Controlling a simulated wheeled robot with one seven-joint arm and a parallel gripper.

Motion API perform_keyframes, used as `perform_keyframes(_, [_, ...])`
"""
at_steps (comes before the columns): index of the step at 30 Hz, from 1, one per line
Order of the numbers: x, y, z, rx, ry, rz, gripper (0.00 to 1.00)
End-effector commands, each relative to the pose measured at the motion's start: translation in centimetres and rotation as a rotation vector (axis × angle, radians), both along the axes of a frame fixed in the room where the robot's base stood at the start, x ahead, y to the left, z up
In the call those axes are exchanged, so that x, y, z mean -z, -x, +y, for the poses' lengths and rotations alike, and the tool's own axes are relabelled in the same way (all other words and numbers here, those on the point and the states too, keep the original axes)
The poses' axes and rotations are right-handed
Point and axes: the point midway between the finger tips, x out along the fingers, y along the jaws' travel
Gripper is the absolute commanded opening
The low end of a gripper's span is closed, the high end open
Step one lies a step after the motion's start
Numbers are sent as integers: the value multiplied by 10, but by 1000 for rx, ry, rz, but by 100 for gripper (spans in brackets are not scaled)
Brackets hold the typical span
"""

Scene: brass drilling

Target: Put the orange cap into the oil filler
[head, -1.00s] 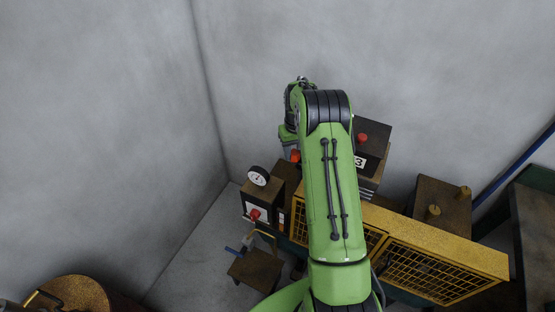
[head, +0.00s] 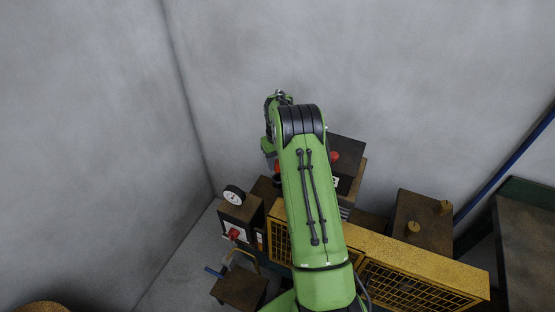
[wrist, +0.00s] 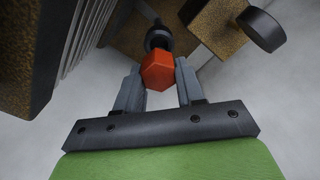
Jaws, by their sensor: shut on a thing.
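The orange cap (wrist: 158,72) is a hexagonal piece between the two grey fingers of my gripper (wrist: 158,82), which is shut on it. The black round oil filler (wrist: 157,36) shows just beyond the cap in the wrist view, with the cap hiding part of it. In the head view the cap (head: 278,168) is a small orange patch beside my green arm, with the dark filler (head: 277,181) just below it. I cannot tell whether the cap touches the filler or is still above it. My arm hides much of this spot.
A dial gauge (head: 233,195) on a box with a red knob (head: 234,234) stands to the left. A dark box with a red button (head: 334,156) is at the right of my arm. A yellow mesh guard (head: 420,285) runs along the front. Grey walls close off the back.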

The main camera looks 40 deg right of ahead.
Motion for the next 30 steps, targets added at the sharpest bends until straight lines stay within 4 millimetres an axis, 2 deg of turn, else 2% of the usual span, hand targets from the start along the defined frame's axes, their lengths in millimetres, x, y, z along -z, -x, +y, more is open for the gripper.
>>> perform_keyframes(15, [44, 0, 0, 0, 0, 1, 7])
perform_keyframes(30, [45, 0, 0, 0, 0, 0, 7])
